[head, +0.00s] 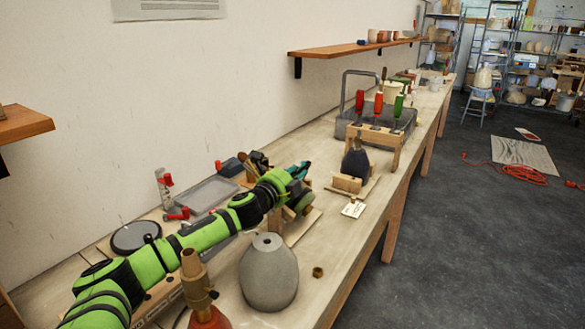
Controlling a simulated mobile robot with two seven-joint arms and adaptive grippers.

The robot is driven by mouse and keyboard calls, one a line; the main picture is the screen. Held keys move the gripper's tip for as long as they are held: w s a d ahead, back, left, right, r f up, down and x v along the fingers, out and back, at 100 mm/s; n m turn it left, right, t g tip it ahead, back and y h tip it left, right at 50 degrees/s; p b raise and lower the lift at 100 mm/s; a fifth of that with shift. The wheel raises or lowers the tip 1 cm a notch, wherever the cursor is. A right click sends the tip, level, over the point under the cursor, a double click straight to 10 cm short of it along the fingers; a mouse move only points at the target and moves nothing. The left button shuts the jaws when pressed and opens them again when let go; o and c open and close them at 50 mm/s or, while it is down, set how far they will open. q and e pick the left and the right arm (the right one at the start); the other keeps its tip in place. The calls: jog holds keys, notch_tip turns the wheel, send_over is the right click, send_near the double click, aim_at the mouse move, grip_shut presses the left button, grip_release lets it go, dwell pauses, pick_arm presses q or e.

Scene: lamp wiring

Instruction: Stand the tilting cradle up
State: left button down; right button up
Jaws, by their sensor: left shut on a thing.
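My left arm reaches in from the lower left. Its gripper (299,172) is at the wooden tilting cradle (288,222) in the middle of the bench, shut on what looks like part of it. The wrist covers much of the cradle, so its exact tilt and the contact point are hidden. A grey rounded lamp body (269,275) with a hole in its top stands upright on the bench in front of the cradle. My right gripper is not in view.
A dark vase-like piece (355,163) sits on a small wooden stand behind and right. A screwdriver rack (374,139) stands farther back. A grey tray (206,194) and black disc (136,236) lie left. A small brass part (318,272) lies near the front edge.

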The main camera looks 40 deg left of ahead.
pick_arm(q)
jog(key=shift+w+d+f+m, duration=0.1)
jog(key=shift+d+m, duration=0.7)
jog(key=shift+d+f, duration=0.1)
jog(key=c, duration=1.5)
grip_release()
jog(key=shift+o, duration=1.3)
jog(key=shift+w, duration=0.1)
jog(key=shift+w+d+f, duration=0.1)
jog(key=shift+s, duration=0.8)
jog(key=shift+s+d, duration=0.2)
jog(key=shift+s, duration=1.3)
jog(key=shift+s+d, duration=0.2)
jog(key=shift+s, duration=1.25)
